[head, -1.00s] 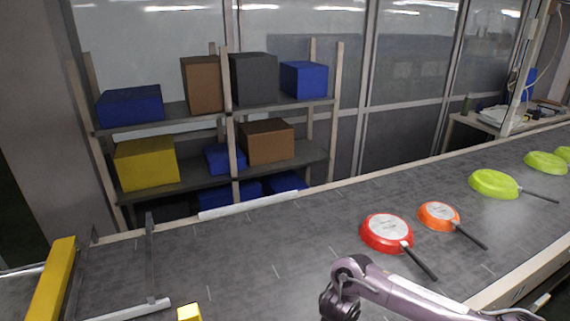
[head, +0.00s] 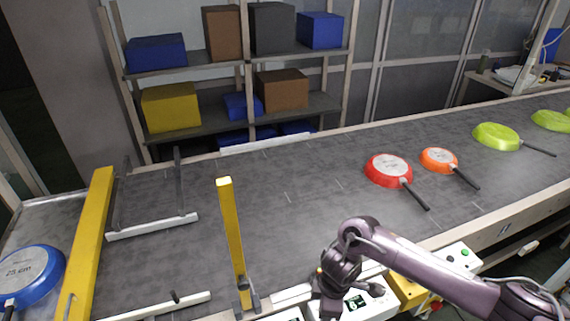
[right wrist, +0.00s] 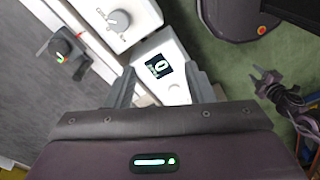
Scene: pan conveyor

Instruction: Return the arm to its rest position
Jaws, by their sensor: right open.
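My right arm comes in from the lower right of the head view, over the near edge of the conveyor. My right gripper (head: 328,298) hangs low by that edge, beside a white control box (head: 365,303). In the right wrist view the two fingers of my right gripper (right wrist: 163,90) are apart, with nothing between them. A white box with a lit display (right wrist: 158,67) shows beyond the fingertips. I do not make out my left gripper in the head view.
Red (head: 389,170), orange (head: 439,159) and green (head: 497,136) pans lie on the conveyor (head: 300,205). A yellow post (head: 233,230) stands left of my arm. A blue pan (head: 30,275) lies beyond the yellow bar (head: 92,245). Boxes fill the shelf behind.

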